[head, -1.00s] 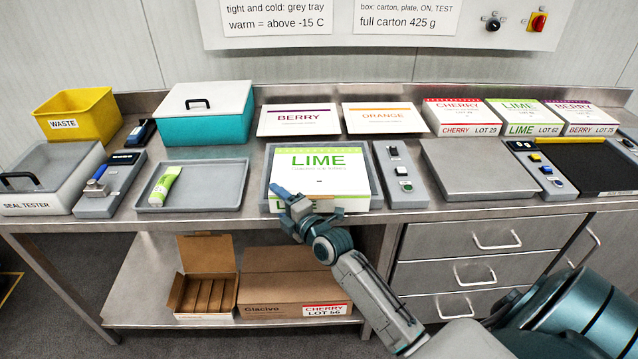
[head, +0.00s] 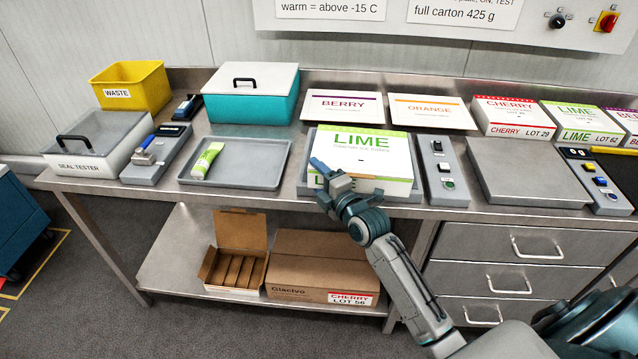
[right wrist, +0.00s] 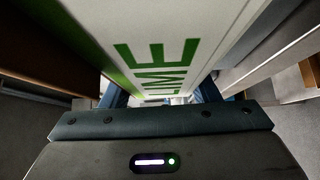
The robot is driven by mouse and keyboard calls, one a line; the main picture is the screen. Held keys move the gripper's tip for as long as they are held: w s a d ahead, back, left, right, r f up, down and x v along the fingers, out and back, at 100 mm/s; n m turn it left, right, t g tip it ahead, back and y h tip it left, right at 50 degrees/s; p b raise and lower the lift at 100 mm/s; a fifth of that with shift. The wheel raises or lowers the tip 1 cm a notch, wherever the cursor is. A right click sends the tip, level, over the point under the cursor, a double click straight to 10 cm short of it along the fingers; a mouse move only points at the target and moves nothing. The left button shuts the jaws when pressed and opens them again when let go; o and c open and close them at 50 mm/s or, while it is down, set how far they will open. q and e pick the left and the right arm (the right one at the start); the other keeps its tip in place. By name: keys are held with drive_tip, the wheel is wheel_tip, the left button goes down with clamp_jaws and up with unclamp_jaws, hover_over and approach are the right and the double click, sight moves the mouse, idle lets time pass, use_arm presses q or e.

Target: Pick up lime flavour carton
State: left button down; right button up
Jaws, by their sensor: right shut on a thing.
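The lime carton (head: 362,142), white with a green top edge and green LIME lettering, is at a grey plate (head: 303,186) in the middle of the bench. I cannot tell whether it rests on the plate or is slightly above it. My right gripper (head: 337,180) is at the carton's front edge, shut on it. In the right wrist view the carton (right wrist: 130,30) fills the upper middle, its lettering close to the gripper; the fingers are mostly hidden. My left gripper is not in view.
A switch box (head: 442,172) stands close to the carton's right, a grey tray (head: 262,172) with a green-white packet to its left. Behind are BERRY (head: 342,106) and ORANGE (head: 430,112) flat cartons. Another LIME carton (head: 585,122) stands back right.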

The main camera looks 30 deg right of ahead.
drive_tip(key=shift+s+r, duration=0.15)
drive_tip(key=shift+r, duration=0.15)
drive_tip(key=s+r+b, duration=0.1)
drive_tip(key=s+b, duration=0.2)
drive_tip(key=s, duration=1.2)
drive_tip(key=shift+s+a+r, duration=0.25)
drive_tip(key=shift+s+a, duration=0.1)
drive_tip(key=shift+a, duration=0.1)
drive_tip(key=shift+s+a+f, duration=0.1)
drive_tip(key=shift+a+f, duration=0.1)
drive_tip(key=shift+f, duration=0.15)
drive_tip(key=s+a+f+h, duration=0.1)
drive_tip(key=a+f, duration=0.1)
drive_tip(key=a+f+m, duration=0.1)
drive_tip(key=a+f, duration=0.1)
drive_tip(key=s+a+f+h, duration=0.1)
drive_tip(key=a, duration=0.2)
drive_tip(key=shift+s+a+f+m+h, duration=0.1)
drive_tip(key=shift+s+f+m+h, duration=0.2)
drive_tip(key=shift+s+f, duration=0.1)
drive_tip(key=shift+w, duration=0.1)
